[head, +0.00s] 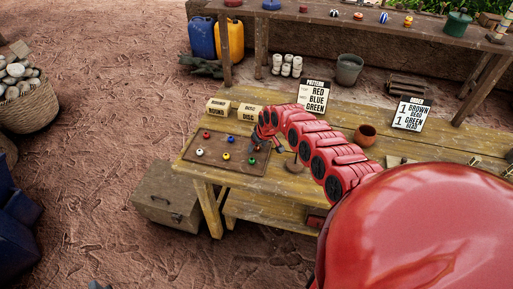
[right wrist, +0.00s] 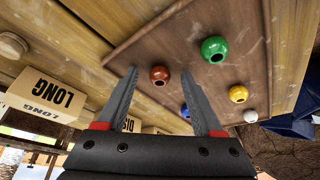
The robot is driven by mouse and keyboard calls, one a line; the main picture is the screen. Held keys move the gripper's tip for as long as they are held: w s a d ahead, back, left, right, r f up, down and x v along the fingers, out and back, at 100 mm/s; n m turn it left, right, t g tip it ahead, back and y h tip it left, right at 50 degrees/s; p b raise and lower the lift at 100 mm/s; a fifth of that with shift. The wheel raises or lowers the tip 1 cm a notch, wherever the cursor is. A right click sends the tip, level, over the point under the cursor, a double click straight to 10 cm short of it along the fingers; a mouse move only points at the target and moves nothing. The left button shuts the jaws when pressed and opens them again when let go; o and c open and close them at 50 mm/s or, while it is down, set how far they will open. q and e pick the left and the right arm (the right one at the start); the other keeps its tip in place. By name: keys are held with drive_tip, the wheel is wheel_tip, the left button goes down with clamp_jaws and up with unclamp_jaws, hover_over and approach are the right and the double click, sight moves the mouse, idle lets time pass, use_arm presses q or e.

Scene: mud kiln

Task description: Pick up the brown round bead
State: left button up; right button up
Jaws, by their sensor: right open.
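The brown round bead (right wrist: 159,75) sits on the brown board in the right wrist view, its dark hole facing the camera. My right gripper (right wrist: 160,72) is open, with one finger on each side of the bead in that view. I cannot tell whether the fingers touch it. In the head view my right gripper (head: 258,143) is over the right side of the board (head: 214,145), and the brown bead cannot be made out there, likely hidden by the gripper.
On the board are a green bead (right wrist: 214,49), a yellow bead (right wrist: 238,94), a white bead (right wrist: 250,115), a blue bead (right wrist: 185,111) and a red bead (head: 207,134). Labelled blocks (head: 217,106) stand behind it. A clay pot (head: 365,135) and a card (head: 411,114) stand further right.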

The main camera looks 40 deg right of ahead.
clamp_jaws()
idle(0.3)
